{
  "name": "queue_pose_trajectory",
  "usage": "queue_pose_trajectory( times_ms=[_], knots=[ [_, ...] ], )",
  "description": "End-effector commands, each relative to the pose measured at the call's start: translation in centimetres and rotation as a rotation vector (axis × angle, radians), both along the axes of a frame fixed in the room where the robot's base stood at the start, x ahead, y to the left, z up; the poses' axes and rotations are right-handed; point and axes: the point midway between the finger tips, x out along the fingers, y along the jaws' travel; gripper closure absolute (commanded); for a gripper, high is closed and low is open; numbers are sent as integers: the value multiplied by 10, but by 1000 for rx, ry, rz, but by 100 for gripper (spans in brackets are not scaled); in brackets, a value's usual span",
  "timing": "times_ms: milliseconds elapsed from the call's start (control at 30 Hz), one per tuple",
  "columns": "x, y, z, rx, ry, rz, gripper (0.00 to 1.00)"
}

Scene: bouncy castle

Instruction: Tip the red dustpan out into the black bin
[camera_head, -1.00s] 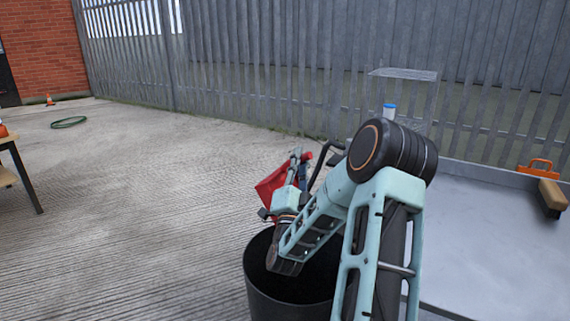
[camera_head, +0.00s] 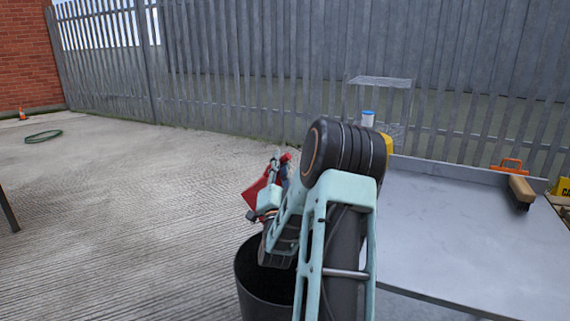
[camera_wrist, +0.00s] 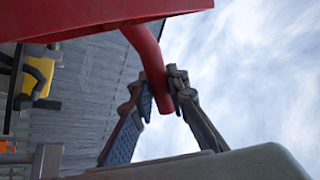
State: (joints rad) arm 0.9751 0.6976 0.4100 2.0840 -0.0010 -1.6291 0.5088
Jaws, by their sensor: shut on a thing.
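The red dustpan (camera_head: 258,192) is held up tilted above the far side of the black bin (camera_head: 264,309) in the head view. In the wrist view the dustpan (camera_wrist: 90,17) spans the top, and its round red handle (camera_wrist: 151,62) runs down between the fingers. My gripper (camera_wrist: 161,97) is shut on this handle, which also shows in the head view with my gripper (camera_head: 279,166). My arm covers the right part of the bin's mouth. The bin's inside looks dark; I cannot tell what is in it, or whether the pan holds anything.
A grey metal-topped table (camera_head: 455,235) stands at right, with a brush (camera_head: 521,190) and an orange item (camera_head: 511,165) on it. A yellow object (camera_head: 388,146) is partly hidden behind my arm. A metal fence closes the back. Concrete at left is mostly clear, with a hose (camera_head: 43,136).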

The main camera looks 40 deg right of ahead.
Motion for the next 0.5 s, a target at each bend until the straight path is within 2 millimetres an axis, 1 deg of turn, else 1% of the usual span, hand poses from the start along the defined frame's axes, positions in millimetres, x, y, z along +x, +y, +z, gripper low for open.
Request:
queue_pose_trajectory(
  times_ms=[33,167,367,500],
  knots=[
    [6,3,2,-12,24,2,100],
    [21,9,3,-41,100,2,100],
    [43,18,-1,-89,214,2,100],
    [57,24,-8,-121,295,3,100]
  ],
)
